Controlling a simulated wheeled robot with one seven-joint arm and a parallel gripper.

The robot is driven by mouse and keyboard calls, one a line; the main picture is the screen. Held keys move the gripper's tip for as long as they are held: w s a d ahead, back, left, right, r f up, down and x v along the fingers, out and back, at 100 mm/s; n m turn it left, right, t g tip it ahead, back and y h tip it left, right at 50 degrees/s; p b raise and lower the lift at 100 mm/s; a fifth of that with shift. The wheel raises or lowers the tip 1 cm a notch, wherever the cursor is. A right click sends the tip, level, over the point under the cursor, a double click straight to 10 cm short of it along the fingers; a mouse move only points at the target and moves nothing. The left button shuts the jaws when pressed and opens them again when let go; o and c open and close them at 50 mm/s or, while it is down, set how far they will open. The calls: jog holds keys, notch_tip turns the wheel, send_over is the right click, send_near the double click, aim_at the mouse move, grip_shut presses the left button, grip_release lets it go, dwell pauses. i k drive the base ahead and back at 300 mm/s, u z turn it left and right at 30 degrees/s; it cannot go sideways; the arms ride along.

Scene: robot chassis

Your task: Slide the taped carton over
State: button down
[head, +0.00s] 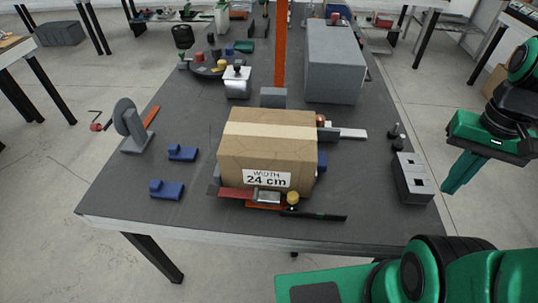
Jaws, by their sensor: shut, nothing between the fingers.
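My gripper (452,190) is at the right, beyond the table's right edge and apart from the carton. Its green fingers point down and are shut with nothing between them. The carton's back and underside are hidden.
Two blue blocks (183,152) lie left of the carton, near a grey round-headed stand (131,125). A red-orange strip (236,193) and a black pen-like item (325,216) lie before it. A grey box (411,178) stands right. A large grey case (333,65) and orange post (281,45) stand behind.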

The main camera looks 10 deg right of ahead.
aim_at(265, 149)
jog(key=k, duration=0.5)
jog(key=u, duration=1.65)
jog(key=k, duration=0.9)
jog(key=z, duration=0.9)
jog(key=i, duration=1)
jog(key=u, duration=0.1)
